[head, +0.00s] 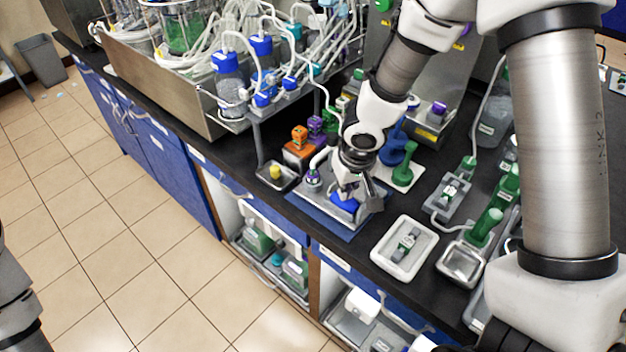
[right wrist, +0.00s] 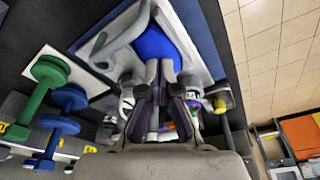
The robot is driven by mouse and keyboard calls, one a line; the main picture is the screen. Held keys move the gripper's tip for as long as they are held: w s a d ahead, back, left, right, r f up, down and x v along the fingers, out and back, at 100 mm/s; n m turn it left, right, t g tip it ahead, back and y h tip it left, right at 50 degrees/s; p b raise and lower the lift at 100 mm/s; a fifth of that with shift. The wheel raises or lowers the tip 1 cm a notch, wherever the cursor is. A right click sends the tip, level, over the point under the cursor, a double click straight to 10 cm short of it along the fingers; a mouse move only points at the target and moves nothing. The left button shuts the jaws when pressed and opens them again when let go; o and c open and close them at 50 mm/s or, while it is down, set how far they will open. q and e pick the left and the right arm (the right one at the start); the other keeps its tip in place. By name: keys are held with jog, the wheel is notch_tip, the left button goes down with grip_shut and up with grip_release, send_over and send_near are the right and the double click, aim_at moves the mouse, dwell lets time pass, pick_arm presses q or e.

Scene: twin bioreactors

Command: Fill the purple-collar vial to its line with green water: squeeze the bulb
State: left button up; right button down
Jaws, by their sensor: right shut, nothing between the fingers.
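The blue bulb (head: 343,206) sits on a tray (head: 318,213) with a blue mat at the front of the black bench. It also shows as a blue dome in the right wrist view (right wrist: 160,44). A small vial with a purple collar (head: 313,176) stands just left of the bulb, with a pale tube at its top. Its fill level and line are too small to read. My right gripper (head: 348,193) points down at the bulb, its fingers shut with nothing between them. In the right wrist view the fingertips (right wrist: 160,68) overlap the bulb's near edge; I cannot tell whether they touch it.
A small tray with a yellow piece (head: 275,172) and an orange block (head: 299,137) lie left of the vial. Green (head: 404,170) and blue stands are behind the gripper. A white tray (head: 403,247) lies to the right. Bottles and tubing crowd the rack at upper left.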

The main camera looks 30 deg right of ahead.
jog(key=shift+f+b, duration=0.3)
jog(key=shift+f, duration=0.05)
jog(key=shift+r, duration=0.1)
jog(key=shift+w+p+v, duration=0.15)
jog(key=shift+p+v, duration=0.6)
jog(key=shift+v, duration=0.05)
jog(key=shift+w+p+v, duration=0.2)
jog(key=shift+p+v, duration=0.5)
jog(key=shift+v, duration=0.05)
jog(key=shift+s, duration=0.1)
